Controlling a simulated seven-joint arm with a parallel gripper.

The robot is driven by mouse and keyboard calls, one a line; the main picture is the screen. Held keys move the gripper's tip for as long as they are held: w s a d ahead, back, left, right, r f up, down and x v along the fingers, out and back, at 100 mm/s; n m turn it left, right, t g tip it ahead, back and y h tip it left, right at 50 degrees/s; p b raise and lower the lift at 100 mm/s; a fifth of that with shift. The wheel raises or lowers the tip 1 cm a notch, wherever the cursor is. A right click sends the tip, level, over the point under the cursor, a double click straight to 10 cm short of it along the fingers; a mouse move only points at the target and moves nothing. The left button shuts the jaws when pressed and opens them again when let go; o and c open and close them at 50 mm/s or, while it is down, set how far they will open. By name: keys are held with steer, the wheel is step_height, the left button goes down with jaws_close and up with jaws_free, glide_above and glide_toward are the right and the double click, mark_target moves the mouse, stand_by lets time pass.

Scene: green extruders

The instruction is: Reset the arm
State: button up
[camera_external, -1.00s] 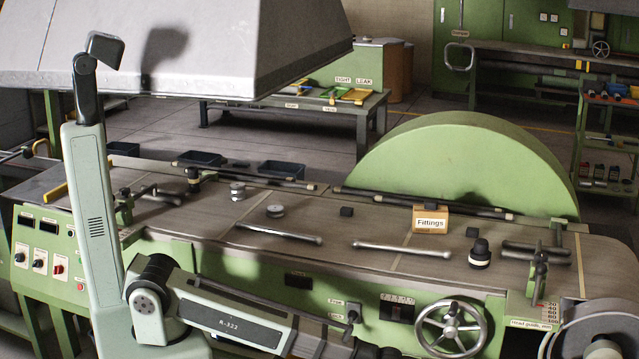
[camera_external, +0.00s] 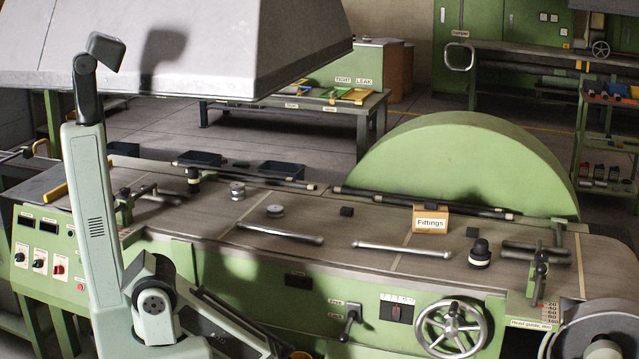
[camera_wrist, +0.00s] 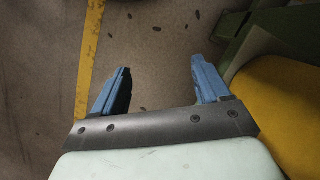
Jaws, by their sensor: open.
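My gripper (camera_wrist: 158,88) shows in the wrist view with its two blue fingers spread apart and nothing between them. It points down over the bare concrete floor (camera_wrist: 152,35). In the external view the gripper itself is out of sight; only my pale green arm shows at the left, with its forearm folded down toward the bottom edge in front of the bench.
A green machine bench (camera_external: 262,306) holds several rods, dark fittings and a box labelled Fittings (camera_external: 430,219). A handwheel (camera_external: 450,327) sticks out at its front. In the wrist view a yellow surface (camera_wrist: 285,105) lies close at right and a yellow floor line (camera_wrist: 91,60) at left.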

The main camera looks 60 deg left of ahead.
steer(key=s+a+n+g+h, duration=0.1)
steer(key=s+a+g, duration=0.3)
steer(key=s, duration=0.8)
steer(key=shift+s+a+r+n, duration=0.2)
steer(key=shift+a+r+n, duration=0.2)
steer(key=shift+a+n, duration=0.35)
